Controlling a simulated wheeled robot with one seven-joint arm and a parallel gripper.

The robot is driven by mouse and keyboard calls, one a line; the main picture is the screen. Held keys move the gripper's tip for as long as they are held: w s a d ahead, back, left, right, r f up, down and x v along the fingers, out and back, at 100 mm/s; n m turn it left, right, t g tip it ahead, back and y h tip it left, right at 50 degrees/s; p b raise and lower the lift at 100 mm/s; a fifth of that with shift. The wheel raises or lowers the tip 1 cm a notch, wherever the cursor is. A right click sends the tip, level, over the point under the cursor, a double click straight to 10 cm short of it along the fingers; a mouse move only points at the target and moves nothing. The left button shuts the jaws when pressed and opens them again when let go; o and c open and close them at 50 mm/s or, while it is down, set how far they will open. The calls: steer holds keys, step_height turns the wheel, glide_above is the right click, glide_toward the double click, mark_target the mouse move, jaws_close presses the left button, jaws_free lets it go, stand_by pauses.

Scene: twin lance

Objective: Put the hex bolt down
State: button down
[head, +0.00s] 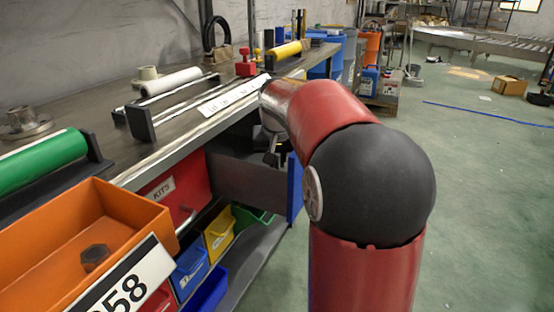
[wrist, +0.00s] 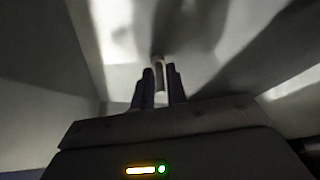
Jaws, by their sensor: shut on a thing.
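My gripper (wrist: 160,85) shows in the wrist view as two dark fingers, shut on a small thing. This is presumably the hex bolt (wrist: 161,62); only a pale, narrow part of it shows, and its shape is too dim to tell. The fingers point into a pale, shadowed space with walls. In the head view my arm reaches down to an open grey drawer (head: 245,178) with a blue front (head: 294,188). My gripper is mostly hidden there behind the arm. Whether the held thing touches the drawer floor cannot be told.
An orange bin (head: 60,235) at lower left holds a dark hex-headed piece (head: 95,257). The workbench (head: 185,130) carries rollers in black stands and a red block (head: 246,63). A red KITS drawer front (head: 175,195) and coloured bins sit below. Open floor (head: 480,190) lies to the right.

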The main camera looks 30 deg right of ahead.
steer(key=c, duration=1.4)
jaws_free()
steer(key=shift+f, duration=0.1)
steer(key=p+v, duration=0.1)
steer(key=v, duration=1.1)
steer(key=shift+a, duration=0.1)
